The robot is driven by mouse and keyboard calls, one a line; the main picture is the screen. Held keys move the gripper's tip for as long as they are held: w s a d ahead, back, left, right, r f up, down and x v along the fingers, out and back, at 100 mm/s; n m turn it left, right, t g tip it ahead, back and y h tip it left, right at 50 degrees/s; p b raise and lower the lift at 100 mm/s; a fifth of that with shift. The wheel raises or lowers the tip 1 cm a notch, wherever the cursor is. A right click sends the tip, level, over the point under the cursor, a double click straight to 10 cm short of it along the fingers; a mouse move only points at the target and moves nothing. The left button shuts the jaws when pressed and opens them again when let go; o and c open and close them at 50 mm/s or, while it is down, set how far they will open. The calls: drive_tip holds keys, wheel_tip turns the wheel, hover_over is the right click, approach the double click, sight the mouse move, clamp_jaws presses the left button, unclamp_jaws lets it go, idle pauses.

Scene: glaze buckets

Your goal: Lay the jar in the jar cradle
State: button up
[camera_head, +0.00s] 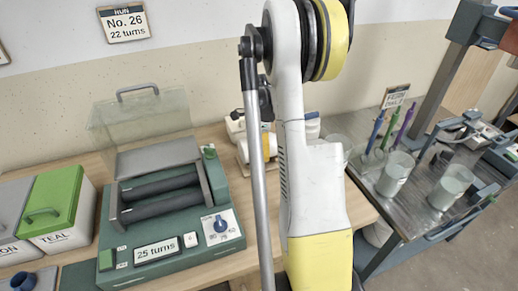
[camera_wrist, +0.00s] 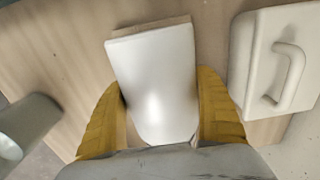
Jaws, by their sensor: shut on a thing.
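A white jar (camera_wrist: 157,80) fills the middle of the wrist view, between the yellow fingers of my gripper (camera_wrist: 160,110), which is shut on it. In the head view, a white piece that looks like the jar (camera_head: 243,150) shows partly beside my arm, next to a yellow finger. A pale wooden edge (camera_wrist: 150,27) shows past the far end of the jar; it looks like part of the jar cradle. My arm and the jar hide most of the cradle, so I cannot tell whether the jar touches it.
A green roller machine (camera_head: 150,225) with its clear lid raised stands on the wooden bench. A green-lidded bucket (camera_head: 55,210) is at left. A white lid with a handle (camera_wrist: 270,75) lies close right of my gripper. A metal table (camera_head: 400,210) at right holds cups.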

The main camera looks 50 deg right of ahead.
drive_tip(key=o, duration=1.4)
wheel_tip(320, 180, up, 12)
drive_tip(key=shift+r, duration=0.1)
drive_tip(key=shift+a, duration=0.15)
drive_tip(key=a+r+n+t+h, duration=0.1)
drive_tip(key=a+r+n, duration=0.2)
drive_tip(key=a, duration=0.3)
drive_tip(key=a+r+n+t, duration=0.1)
drive_tip(key=a+r+n, duration=0.25)
drive_tip(key=a, duration=0.35)
drive_tip(key=s+a+n+t, duration=0.1)
drive_tip(key=s+a+n, duration=0.2)
drive_tip(key=a+n, duration=0.2)
drive_tip(key=s+a+n+t, duration=0.2)
drive_tip(key=a+n, duration=0.4)
drive_tip(key=a, duration=0.4)
drive_tip(key=s+a+n+t+y, duration=0.1)
drive_tip(key=s+a+n+t, duration=0.1)
drive_tip(key=s+a+n, duration=0.2)
drive_tip(key=shift+s+a+f+n, duration=0.15)
drive_tip(key=shift+a+n, duration=0.25)
drive_tip(key=shift+a, duration=0.35)
drive_tip(key=shift+s+a+f+n, duration=0.1)
drive_tip(key=shift+a+n, duration=0.25)
drive_tip(key=shift+a, duration=0.45)
drive_tip(key=shift+s+a+f+n, duration=0.15)
drive_tip(key=shift+a+n, duration=0.25)
drive_tip(key=shift+a, duration=0.35)
drive_tip(key=shift+w, duration=0.1)
